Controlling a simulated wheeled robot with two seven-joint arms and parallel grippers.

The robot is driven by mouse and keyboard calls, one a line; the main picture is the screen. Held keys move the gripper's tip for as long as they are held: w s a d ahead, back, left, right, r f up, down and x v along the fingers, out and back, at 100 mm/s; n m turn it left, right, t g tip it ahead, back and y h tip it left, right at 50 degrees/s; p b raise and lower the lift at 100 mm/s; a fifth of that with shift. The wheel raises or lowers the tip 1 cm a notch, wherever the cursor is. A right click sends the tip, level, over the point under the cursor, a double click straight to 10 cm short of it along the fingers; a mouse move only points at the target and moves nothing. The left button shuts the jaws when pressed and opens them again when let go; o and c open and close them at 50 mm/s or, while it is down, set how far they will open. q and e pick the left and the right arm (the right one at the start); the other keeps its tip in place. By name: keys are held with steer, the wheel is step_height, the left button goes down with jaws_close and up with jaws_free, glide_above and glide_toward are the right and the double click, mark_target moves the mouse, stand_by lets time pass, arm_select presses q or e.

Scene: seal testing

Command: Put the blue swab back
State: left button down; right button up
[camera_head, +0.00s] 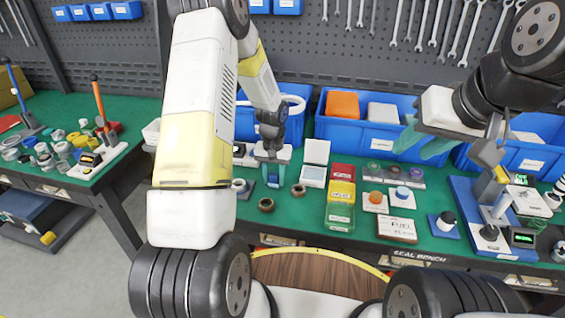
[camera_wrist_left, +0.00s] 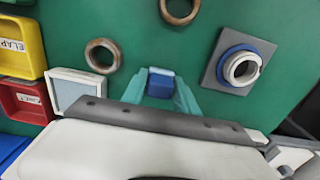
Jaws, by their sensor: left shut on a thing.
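My left gripper (camera_head: 273,180) is low over the green bench, its teal fingers shut on a small blue block-like piece (camera_head: 273,181), which looks like the blue swab. In the left wrist view the blue piece (camera_wrist_left: 160,84) sits between the two fingertips (camera_wrist_left: 160,92); its lower end is hidden. To the right, a white block with an orange round top (camera_head: 375,198) and one with a blue round top (camera_head: 402,193) stand on the bench. Behind them is a grey strip (camera_head: 395,174) with several round coloured spots. My right gripper (camera_head: 424,143) hangs with its fingers apart, before the blue bins.
Brown rings (camera_head: 266,205) (camera_head: 298,190) lie near the left gripper. An open white box (camera_head: 314,172) and red, yellow and green trays (camera_head: 341,195) stand to its right. A grey plate with blue and white rings (camera_wrist_left: 240,68) is close by. Blue bins (camera_head: 370,125) line the back.

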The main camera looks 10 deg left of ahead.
arm_select(q)
steer(key=c, duration=0.9)
jaws_free()
steer(key=shift+f, duration=0.1)
steer(key=shift+c, duration=0.2)
step_height(320, 180, up, 12)
step_height(320, 180, up, 10)
steer(key=t, duration=0.2)
glide_above(274, 174)
steer(key=s, duration=0.5)
steer(key=s+d+r+t+h, duration=0.1)
steer(key=s+r+t, duration=0.1)
steer(key=s+r, duration=0.4)
steer(key=s+d+r+t+h, duration=0.1)
steer(key=s+r, duration=0.4)
steer(key=s, duration=0.8)
steer(key=shift+s+r+t, duration=0.15)
steer(key=shift+r+t, duration=0.25)
steer(key=shift+t, duration=0.2)
steer(key=shift+d, duration=0.1)
